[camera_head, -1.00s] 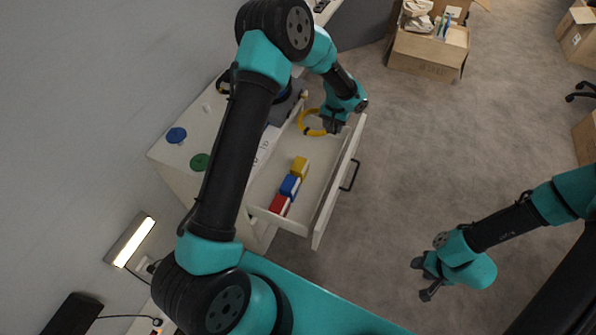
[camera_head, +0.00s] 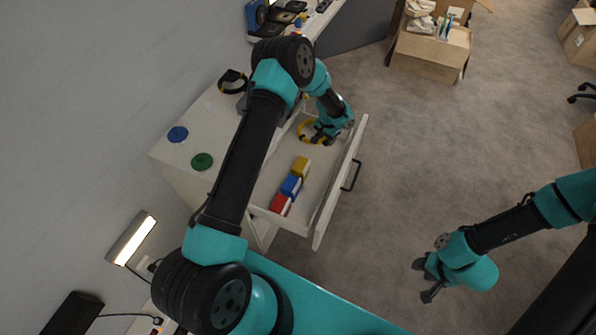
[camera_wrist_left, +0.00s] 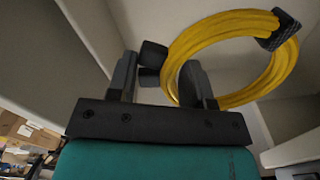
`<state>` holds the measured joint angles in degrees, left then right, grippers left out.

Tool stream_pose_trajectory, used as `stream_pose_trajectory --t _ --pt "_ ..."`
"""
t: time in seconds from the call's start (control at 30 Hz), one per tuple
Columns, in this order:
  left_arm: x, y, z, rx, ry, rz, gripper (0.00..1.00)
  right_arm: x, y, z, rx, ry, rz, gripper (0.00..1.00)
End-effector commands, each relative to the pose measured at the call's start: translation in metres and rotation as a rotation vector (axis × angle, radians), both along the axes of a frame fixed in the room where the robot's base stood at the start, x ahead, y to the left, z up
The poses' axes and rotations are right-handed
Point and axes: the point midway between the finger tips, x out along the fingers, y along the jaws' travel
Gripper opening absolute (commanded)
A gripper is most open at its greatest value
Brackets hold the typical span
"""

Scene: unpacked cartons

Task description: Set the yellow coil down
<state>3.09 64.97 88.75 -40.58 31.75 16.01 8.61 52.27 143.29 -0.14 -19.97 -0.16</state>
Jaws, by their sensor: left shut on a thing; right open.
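The yellow coil (camera_head: 303,131) is a ring of yellow cable with black wraps, inside the open white drawer (camera_head: 328,203) at its far end. It also shows in the left wrist view (camera_wrist_left: 232,22). My left gripper (camera_head: 325,138) is low in the drawer, shut on the coil's near side. Whether the coil touches the drawer floor is hard to tell. My right gripper (camera_head: 428,280) is open and empty above the carpet.
Yellow, blue and red blocks (camera_head: 291,186) lie in a row in the drawer. A blue disc (camera_head: 177,134) and a green disc (camera_head: 202,161) are on the cabinet top. A carton (camera_head: 430,55) stands on the floor at the back; carpet right of the drawer is clear.

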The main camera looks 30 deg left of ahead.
Motion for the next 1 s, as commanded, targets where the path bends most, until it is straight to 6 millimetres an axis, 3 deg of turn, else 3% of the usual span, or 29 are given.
stream_pose_trajectory --t 0.43,0.8,1.0 --pt "0.001 0.001 -0.007 0.0 0.0 -0.01 0.18 0.0 0.0 0.0 0.0 0.0 0.0 0.43" --pt "0.001 0.001 -0.06 0.0 0.0 -0.009 0.18 0.0 0.0 0.0 0.0 0.0 0.0 0.43" --pt "0.002 0.001 -0.065 0.0 -0.002 -0.009 0.18 0.0 0.0 0.0 0.0 0.0 0.0 0.43"
